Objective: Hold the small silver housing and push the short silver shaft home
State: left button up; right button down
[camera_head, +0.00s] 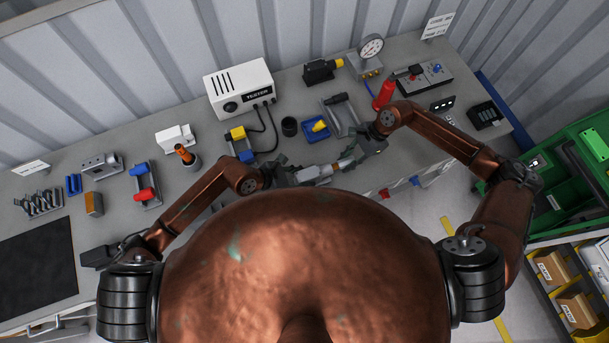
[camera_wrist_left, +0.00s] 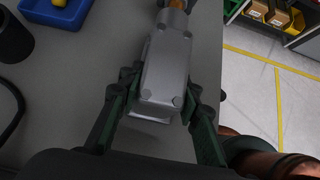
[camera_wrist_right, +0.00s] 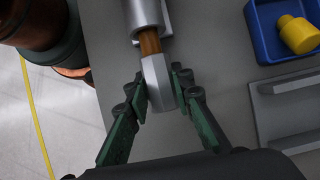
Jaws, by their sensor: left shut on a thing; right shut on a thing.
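The small silver housing (camera_wrist_left: 165,75) is a block with bolts on its face and a round nose. My left gripper (camera_wrist_left: 160,92) is shut on its sides; in the head view the housing (camera_head: 312,173) is above the bench's front edge. The short silver shaft (camera_wrist_right: 158,85) has a silver end and an orange-brown section (camera_wrist_right: 150,42). My right gripper (camera_wrist_right: 158,88) is shut around the silver end. The orange-brown section runs into the mouth of the housing's nose (camera_wrist_right: 146,15), with a length still showing between nose and silver end. The inserted tip is hidden.
A blue tray with a yellow part (camera_head: 317,128) and a black cup (camera_head: 289,127) stand behind the grippers. A grey metal stand (camera_wrist_right: 290,110) is right of my right gripper in its wrist view. The tester (camera_head: 238,87) stands farther back. The floor lies beyond the bench's front edge.

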jog(key=shift+s+a, duration=0.2)
jog(key=shift+a, duration=0.4)
jog(key=shift+s+a, duration=0.2)
jog(key=shift+a, duration=0.4)
dwell(0.4)
jog(key=shift+d, duration=0.15)
jog(key=shift+w+d, duration=0.3)
jog(key=shift+d, duration=0.45)
jog(key=shift+w+d, duration=0.25)
jog(key=shift+d, duration=0.5)
jog(key=shift+w+d, duration=0.3)
jog(key=shift+d, duration=0.45)
jog(key=shift+s+a, duration=0.15)
jog(key=shift+a, duration=0.25)
jog(key=shift+s+a, duration=0.1)
jog(key=shift+a, duration=0.15)
jog(key=shift+s+a, duration=0.25)
jog(key=shift+a, duration=0.5)
jog(key=shift+s+a, duration=0.25)
jog(key=shift+a, duration=0.5)
dwell(1.0)
jog(key=shift+s+a, duration=0.1)
jog(key=shift+a, duration=0.15)
jog(key=shift+d, duration=0.2)
